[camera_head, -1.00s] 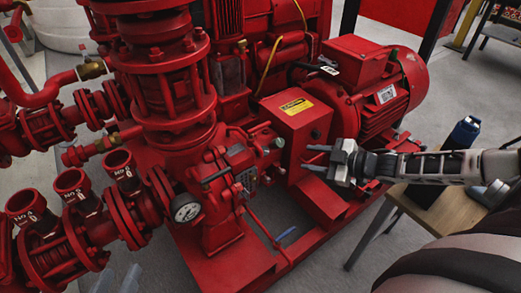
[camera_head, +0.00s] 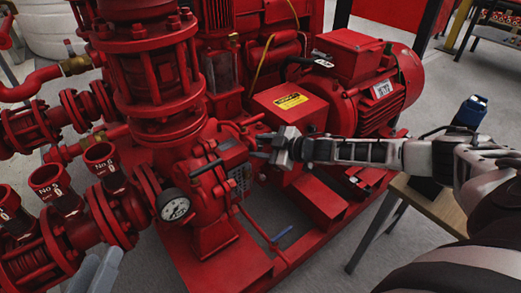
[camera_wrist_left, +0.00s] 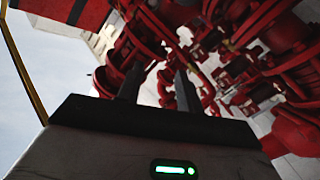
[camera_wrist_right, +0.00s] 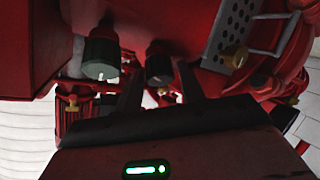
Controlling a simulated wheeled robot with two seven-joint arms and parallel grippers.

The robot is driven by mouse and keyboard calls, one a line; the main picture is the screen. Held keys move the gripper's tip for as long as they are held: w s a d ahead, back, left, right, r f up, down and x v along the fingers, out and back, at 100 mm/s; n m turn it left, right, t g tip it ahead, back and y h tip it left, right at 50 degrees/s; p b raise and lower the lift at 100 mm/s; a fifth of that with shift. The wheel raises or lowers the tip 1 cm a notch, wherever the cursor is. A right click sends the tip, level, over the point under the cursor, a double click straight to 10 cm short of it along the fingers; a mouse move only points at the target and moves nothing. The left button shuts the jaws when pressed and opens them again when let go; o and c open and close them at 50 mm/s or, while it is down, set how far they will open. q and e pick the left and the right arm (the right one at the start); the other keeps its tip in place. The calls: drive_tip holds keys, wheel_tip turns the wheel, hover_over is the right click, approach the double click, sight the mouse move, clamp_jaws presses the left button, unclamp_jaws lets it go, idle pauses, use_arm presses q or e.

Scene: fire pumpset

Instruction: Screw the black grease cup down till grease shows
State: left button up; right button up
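In the right wrist view a black cup (camera_wrist_right: 159,66) hangs from the red pump casing, beyond and between my right fingers. A second dark cup with a grey-green face and a small white mark (camera_wrist_right: 101,58) sits to its left. I cannot tell whether grease shows on either. In the head view my right gripper (camera_head: 257,148) reaches in from the right to the pump's bearing housing and hides the cups there. Its fingers (camera_wrist_right: 160,90) stand apart, with no clear contact. My left gripper (camera_head: 98,270) shows only as pale fingertips at bottom left; its fingers (camera_wrist_left: 159,88) are apart and empty.
A perforated guard (camera_wrist_right: 228,35) and a brass fitting (camera_wrist_right: 236,57) lie right of the cups. A pressure gauge (camera_head: 174,205) stands left of the housing. The red box with a yellow label (camera_head: 291,103) and motor (camera_head: 385,85) are behind. A wooden table (camera_head: 430,208) stands at right.

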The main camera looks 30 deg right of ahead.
use_arm(q)
drive_tip(key=shift+r, duration=0.35)
use_arm(e)
drive_tip(key=shift+w+a, duration=0.1)
drive_tip(key=shift+w, duration=0.05)
drive_tip(key=c, duration=0.7)
use_arm(q)
drive_tip(key=shift+f, duration=0.1)
use_arm(e)
drive_tip(key=shift+m, duration=0.3)
drive_tip(key=m+t+h+p, duration=0.1)
drive_tip(key=m+p, duration=0.1)
drive_tip(key=m, duration=0.1)
drive_tip(key=shift+a+p, duration=0.15)
drive_tip(key=shift+p, duration=0.2)
drive_tip(key=m+t+h+p, duration=0.1)
drive_tip(key=m+h+p, duration=0.1)
drive_tip(key=m+p, duration=0.1)
drive_tip(key=shift+m+h, duration=0.4)
drive_tip(key=shift+m, duration=0.3)
use_arm(q)
drive_tip(key=shift+s+a+f+m+g+y+p, duration=0.15)
drive_tip(key=shift+a+f+m+g+y, duration=0.25)
drive_tip(key=shift+f+m+y, duration=0.15)
drive_tip(key=shift+s+a+f+m+g+y+p, duration=0.15)
drive_tip(key=shift+a+f+m+g+y, duration=0.15)
drive_tip(key=shift+a+f+m+y, duration=0.25)
use_arm(e)
drive_tip(key=shift+f+m, duration=0.1)
drive_tip(key=shift+m, duration=0.3)
